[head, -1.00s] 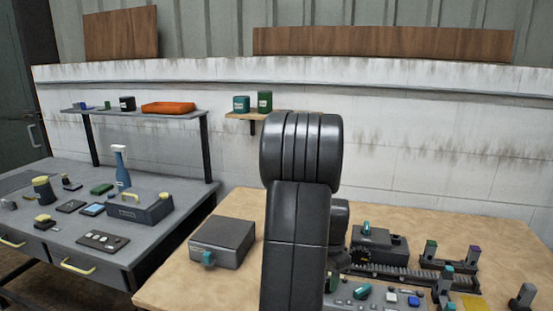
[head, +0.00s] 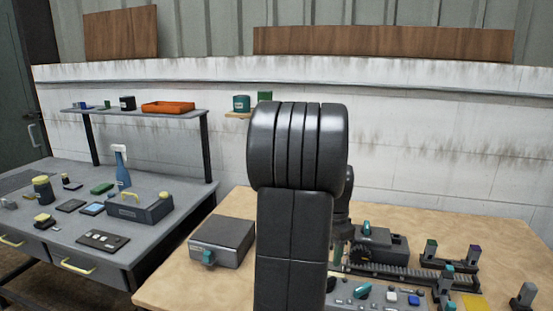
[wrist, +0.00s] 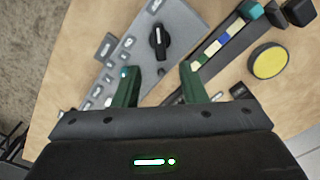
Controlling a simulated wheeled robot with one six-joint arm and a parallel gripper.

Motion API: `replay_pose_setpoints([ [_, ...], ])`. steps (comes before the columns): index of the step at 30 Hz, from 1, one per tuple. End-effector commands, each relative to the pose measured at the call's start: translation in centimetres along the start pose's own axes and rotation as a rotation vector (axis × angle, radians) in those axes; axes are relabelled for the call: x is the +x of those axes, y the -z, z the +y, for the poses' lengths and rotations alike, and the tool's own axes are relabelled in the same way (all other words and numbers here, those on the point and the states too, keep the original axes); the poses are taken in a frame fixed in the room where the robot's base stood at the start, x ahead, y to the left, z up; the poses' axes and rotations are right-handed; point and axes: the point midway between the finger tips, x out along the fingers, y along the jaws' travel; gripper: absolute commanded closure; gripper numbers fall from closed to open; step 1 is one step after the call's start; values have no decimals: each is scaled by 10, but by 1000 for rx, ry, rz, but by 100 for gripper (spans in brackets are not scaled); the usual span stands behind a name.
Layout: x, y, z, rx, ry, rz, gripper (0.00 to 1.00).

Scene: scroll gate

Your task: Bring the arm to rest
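My arm (head: 297,150) stands upright in the middle of the head view, its thick joint raised in front of the back wall. My gripper (wrist: 160,82) shows in the wrist view with its two green fingers apart and nothing between them. It hangs above the wooden table (head: 180,275), over a grey control panel with a black knob (wrist: 159,40). In the head view the arm hides most of the gripper. The wrist view shows no contact between the fingers and the panel, though the exact height is hard to tell.
A grey box with a teal knob (head: 222,243) sits left of my arm. A dark toothed rail (head: 415,273) and a motor-like block (head: 379,246) lie to the right. A yellow disc (wrist: 269,61) is near the gripper. A grey side bench (head: 130,235) stands left.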

Motion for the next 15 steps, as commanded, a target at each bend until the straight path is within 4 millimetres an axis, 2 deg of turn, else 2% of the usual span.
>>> replay_pose_setpoints([
  [7,-51,1,-1,0,4,4,62],
  [9,-31,-1,1,0,-6,-5,62],
  [15,9,-1,1,0,-5,-4,62],
])
